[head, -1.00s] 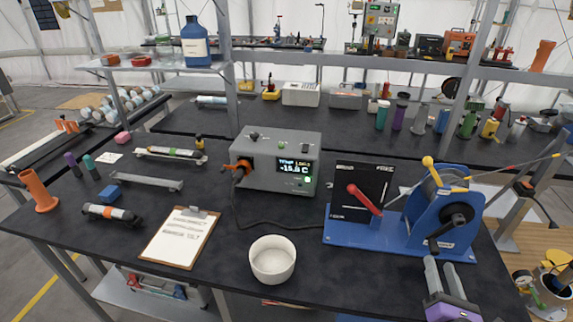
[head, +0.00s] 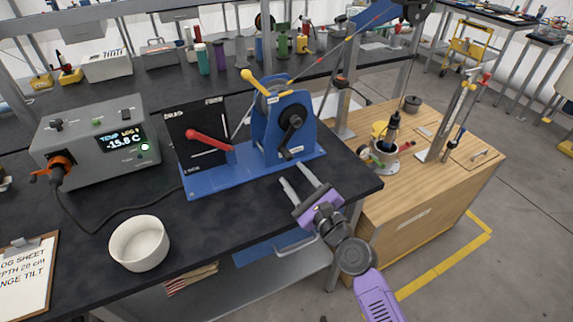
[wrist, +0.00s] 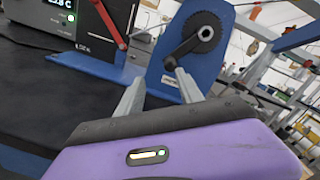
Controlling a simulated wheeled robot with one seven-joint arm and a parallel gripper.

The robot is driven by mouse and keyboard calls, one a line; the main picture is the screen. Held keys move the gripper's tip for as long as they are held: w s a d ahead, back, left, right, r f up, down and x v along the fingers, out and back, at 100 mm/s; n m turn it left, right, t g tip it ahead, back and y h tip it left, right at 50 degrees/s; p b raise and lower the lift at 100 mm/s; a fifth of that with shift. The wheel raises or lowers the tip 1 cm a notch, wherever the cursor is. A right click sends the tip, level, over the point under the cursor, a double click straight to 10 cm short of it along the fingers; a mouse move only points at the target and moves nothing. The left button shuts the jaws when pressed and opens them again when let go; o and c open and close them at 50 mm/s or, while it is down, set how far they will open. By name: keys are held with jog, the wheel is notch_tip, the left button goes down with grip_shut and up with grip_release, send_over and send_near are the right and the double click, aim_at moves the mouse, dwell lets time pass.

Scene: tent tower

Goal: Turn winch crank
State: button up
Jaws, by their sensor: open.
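The blue winch (head: 285,125) stands at the right end of the black table on a blue base plate. Its black crank (head: 290,122) is on the side facing me, with the arm slanting down and left from the hub. In the wrist view the crank (wrist: 190,45) ends in a dark handle near the right fingertip. A red lever (head: 208,140) sits on a black panel left of the winch. My purple gripper (head: 296,183) is open and empty, in front of and below the crank. In the wrist view its fingers (wrist: 160,83) point toward the winch; I cannot tell whether they touch the handle.
A grey box with a lit display (head: 98,140) and a white bowl (head: 139,243) stand to the left. A yellow-tipped lever (head: 262,84) rises from the winch. A wooden cabinet (head: 430,200) with tools stands right of the table. The table front is clear between bowl and winch.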

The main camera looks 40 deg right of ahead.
aim_at(290, 160)
jog(key=n, duration=0.3)
jog(key=n+b, duration=0.1)
jog(key=n, duration=0.3)
jog(key=shift+s+a+f, duration=0.1)
jog(key=shift+a, duration=0.05)
jog(key=n, duration=0.3)
jog(key=n+b, duration=0.1)
jog(key=n, duration=0.2)
jog(key=shift+s+r+n+h, duration=0.2)
jog(key=shift+n+h, duration=0.1)
jog(key=n, duration=0.3)
jog(key=shift+r, duration=0.2)
jog(key=n, duration=0.4)
jog(key=r+n, duration=0.1)
jog(key=shift+s+d+n+g+h, duration=0.2)
jog(key=shift+d+n+g+h, duration=0.1)
jog(key=shift+n, duration=0.1)
jog(key=shift+s+n, duration=0.1)
jog(key=shift+n, duration=0.9)
jog(key=n, duration=0.3)
jog(key=shift+d, duration=0.15)
jog(key=shift+p+x, duration=0.5)
jog(key=shift+x, duration=3.4)
jog(key=shift+f, duration=0.1)
jog(key=shift+c, duration=0.4)
grip_shut()
